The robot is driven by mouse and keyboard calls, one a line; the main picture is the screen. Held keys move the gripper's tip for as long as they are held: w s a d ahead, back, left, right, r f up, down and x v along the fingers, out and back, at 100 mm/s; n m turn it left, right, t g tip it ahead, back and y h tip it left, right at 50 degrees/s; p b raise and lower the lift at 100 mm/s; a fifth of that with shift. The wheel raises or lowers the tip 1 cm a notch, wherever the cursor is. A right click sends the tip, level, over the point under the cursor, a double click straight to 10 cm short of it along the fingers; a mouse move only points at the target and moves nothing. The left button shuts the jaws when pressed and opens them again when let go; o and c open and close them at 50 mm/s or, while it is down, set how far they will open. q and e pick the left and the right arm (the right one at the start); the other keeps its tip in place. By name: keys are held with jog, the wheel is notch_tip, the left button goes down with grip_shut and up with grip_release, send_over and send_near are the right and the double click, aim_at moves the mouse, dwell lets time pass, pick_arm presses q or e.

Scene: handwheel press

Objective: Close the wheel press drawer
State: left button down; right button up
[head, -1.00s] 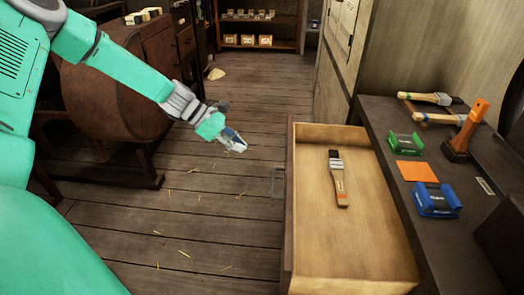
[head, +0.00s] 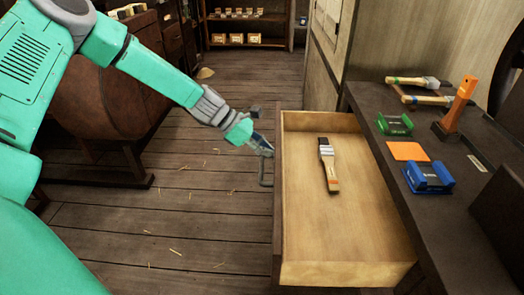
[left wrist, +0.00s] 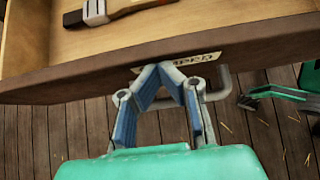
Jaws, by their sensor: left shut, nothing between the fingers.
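The drawer (head: 345,273) is pulled out from under the dark bench, its wooden inside showing. A brush lies in it (head: 329,165). The metal handle (head: 267,172) is on the dark drawer front; it also shows in the left wrist view (left wrist: 222,86), partly behind a finger. My left gripper (head: 264,146) is shut and empty beside the drawer front, near the handle's far end. In the left wrist view its fingertips (left wrist: 172,74) overlap the front's lower edge by a pale label (left wrist: 195,60); I cannot tell whether they touch. My right gripper is not identifiable.
The bench (head: 370,102) right of the drawer carries hammers, an orange-handled tool (head: 460,102), a green holder (head: 394,125), a blue holder (head: 428,178) and an orange square (head: 408,151). The plank floor (head: 200,215) left of the drawer is open, with scattered straw bits.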

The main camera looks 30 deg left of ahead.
pick_arm(q)
jog(key=w+d+p, duration=0.1)
jog(key=w+d, duration=0.6)
jog(key=d, duration=0.4)
jog(key=w+d+p, duration=0.1)
jog(key=w+d, duration=0.6)
jog(key=d, duration=0.5)
jog(key=shift+w+d, duration=0.15)
jog(key=shift+r, duration=0.1)
jog(key=shift+r, duration=0.1)
